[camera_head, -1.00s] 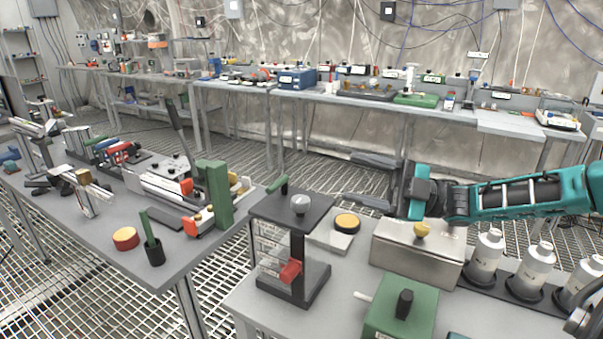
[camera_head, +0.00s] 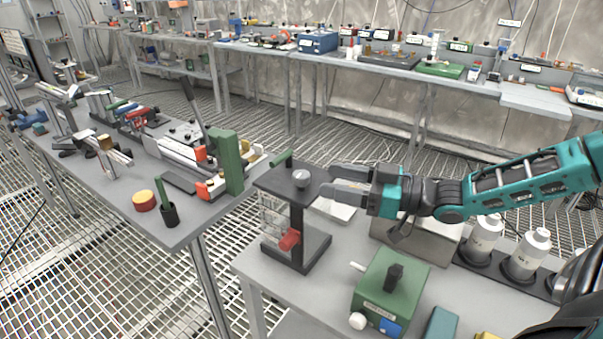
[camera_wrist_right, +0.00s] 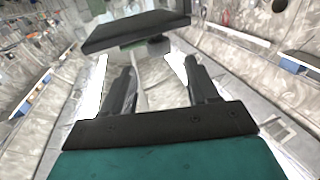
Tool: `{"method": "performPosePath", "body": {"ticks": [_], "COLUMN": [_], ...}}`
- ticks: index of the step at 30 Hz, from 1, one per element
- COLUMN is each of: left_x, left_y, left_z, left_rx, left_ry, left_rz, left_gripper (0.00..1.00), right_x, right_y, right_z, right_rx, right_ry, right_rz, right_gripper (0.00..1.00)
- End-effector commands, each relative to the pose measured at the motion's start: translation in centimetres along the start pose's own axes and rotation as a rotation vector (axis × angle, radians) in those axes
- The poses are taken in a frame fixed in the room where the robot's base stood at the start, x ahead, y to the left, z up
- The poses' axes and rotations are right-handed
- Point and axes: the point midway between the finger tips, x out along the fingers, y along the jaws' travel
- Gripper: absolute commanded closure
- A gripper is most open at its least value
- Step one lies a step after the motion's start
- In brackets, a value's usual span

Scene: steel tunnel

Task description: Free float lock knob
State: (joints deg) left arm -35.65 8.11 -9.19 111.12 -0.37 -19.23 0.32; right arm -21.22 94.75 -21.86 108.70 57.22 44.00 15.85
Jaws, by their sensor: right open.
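A black-topped stand (camera_head: 275,184) with clear side panels stands at the near table's left end. A round silver knob (camera_head: 301,178) sits on its top, a green handle (camera_head: 282,158) at its back edge, and a red lever (camera_head: 289,239) low on its front. I cannot tell which part is the float lock knob. My right gripper (camera_head: 331,181) is open, its fingertips just right of the silver knob, with nothing seen between them. In the right wrist view, a black plate (camera_wrist_right: 135,31) lies just beyond the open fingers (camera_wrist_right: 158,70). My left gripper is not in view.
A green box (camera_head: 392,287) with a black knob stands in front. A steel box (camera_head: 425,243) is partly hidden under my right arm. White bottles (camera_head: 484,240) stand to the right. The left table holds a green upright block (camera_head: 227,162) and a red-yellow puck (camera_head: 144,201).

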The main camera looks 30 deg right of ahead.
Motion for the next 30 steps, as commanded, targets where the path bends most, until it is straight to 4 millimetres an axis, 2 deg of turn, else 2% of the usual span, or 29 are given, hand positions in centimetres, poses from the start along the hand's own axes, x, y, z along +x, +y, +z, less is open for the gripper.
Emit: {"method": "performPosePath", "body": {"ticks": [4,13,30], "left_x": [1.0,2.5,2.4], "left_y": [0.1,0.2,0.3], "left_z": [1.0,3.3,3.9], "left_rx": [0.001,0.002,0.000], "left_ry": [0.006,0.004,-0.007], "left_rz": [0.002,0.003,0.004], "left_gripper": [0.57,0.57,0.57], "right_x": [2.1,5.0,7.3], "right_y": [0.0,0.0,0.0], "right_z": [0.2,0.2,0.0], "right_rx": [0.000,-0.004,-0.002], "right_ry": [0.011,0.010,0.002], "right_rz": [0.000,0.000,0.000], "right_gripper": [0.41,0.41,0.41]}}
